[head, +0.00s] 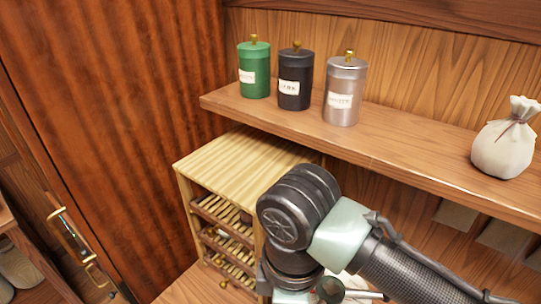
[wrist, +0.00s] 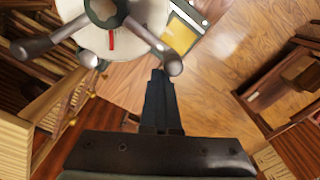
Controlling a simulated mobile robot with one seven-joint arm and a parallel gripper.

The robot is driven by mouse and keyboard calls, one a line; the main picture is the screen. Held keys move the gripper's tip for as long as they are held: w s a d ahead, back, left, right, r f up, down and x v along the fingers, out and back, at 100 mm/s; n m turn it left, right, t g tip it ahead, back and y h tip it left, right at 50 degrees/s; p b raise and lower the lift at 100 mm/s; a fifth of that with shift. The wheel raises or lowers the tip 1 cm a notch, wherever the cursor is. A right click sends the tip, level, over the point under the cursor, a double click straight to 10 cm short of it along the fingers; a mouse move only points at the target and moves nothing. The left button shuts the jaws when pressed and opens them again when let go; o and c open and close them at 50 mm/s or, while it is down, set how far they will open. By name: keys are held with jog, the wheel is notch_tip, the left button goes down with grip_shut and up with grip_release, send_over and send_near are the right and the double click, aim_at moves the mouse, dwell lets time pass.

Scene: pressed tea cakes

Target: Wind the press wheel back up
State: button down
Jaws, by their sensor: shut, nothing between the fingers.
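The press wheel (wrist: 103,12) shows at the top of the wrist view, with a dark green hub, metal spokes and rounded grey handle ends. A pale disc (wrist: 128,38) with a red mark lies behind it. My gripper (wrist: 158,74) is shut and empty, its fingertips close beside the wheel's right handle end (wrist: 173,66). I cannot tell whether they touch. In the head view my arm covers most of the press; only small pale and dark pieces show near the bottom edge.
A slatted wooden rack (head: 247,152) stands left of my arm. The shelf (head: 400,160) above holds green (head: 255,72), black (head: 295,82) and silver (head: 344,95) canisters and a tied white sack (head: 504,145). A yellow-faced item (wrist: 180,36) lies beyond the wheel.

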jog(key=shift+s+d, duration=1.15)
jog(key=shift+d, duration=0.2)
jog(key=shift+s+d, duration=0.35)
jog(key=shift+d, duration=0.45)
jog(key=shift+s+d, duration=0.3)
jog(key=shift+d, duration=0.5)
jog(key=shift+d+b, duration=0.3)
jog(key=shift+d, duration=0.05)
jog(key=shift+d, duration=1.55)
